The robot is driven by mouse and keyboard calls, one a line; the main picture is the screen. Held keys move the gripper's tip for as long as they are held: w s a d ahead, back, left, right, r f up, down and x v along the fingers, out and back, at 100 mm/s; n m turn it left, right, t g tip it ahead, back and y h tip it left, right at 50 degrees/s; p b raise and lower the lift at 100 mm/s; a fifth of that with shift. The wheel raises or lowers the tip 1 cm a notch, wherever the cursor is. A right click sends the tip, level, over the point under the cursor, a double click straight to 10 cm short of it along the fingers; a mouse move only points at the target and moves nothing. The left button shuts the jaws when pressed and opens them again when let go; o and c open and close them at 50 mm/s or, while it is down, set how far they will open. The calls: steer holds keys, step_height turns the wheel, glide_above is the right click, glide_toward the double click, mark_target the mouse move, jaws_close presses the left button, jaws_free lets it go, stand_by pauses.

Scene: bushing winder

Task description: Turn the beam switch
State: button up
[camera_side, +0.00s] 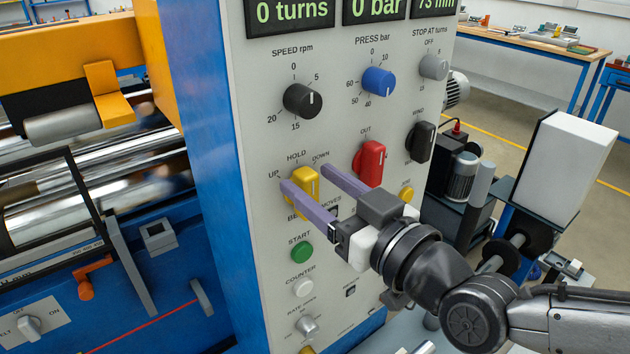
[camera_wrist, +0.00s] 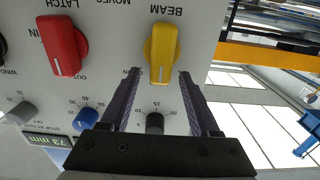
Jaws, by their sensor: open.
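The yellow beam switch (camera_side: 307,184) sits on the grey panel, under the HOLD label and between the UP and DOWN labels. It also shows in the wrist view (camera_wrist: 162,48), which sees the panel upside down, with the word BEAM beside it. Its white mark points toward the panel's top, near HOLD. My gripper (camera_side: 305,177) is open, its two purple fingers reaching toward the panel around the switch. In the wrist view the fingertips (camera_wrist: 159,72) stand apart on either side of the switch's near end. I cannot tell whether either finger touches it. The fingers hide part of the labels.
A red latch knob (camera_side: 369,160) is close to the right of the switch. A black speed knob (camera_side: 302,100) is above it, a blue press knob (camera_side: 378,81) is at upper right, and a green start button (camera_side: 301,252) is below. Machine rollers lie left of the panel.

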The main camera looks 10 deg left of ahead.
steer(key=shift+w+a, duration=0.25)
jaws_close()
stand_by(0.5)
steer(key=m, duration=0.4)
steer(key=shift+w+d+f, duration=0.1)
steer(key=shift+w+d, duration=0.25)
steer(key=shift+w+d+f+m, duration=0.15)
steer(key=shift+m, duration=1.05)
steer(key=shift+w+d+f+m, duration=0.15)
steer(key=shift+m, duration=1.05)
jaws_free()
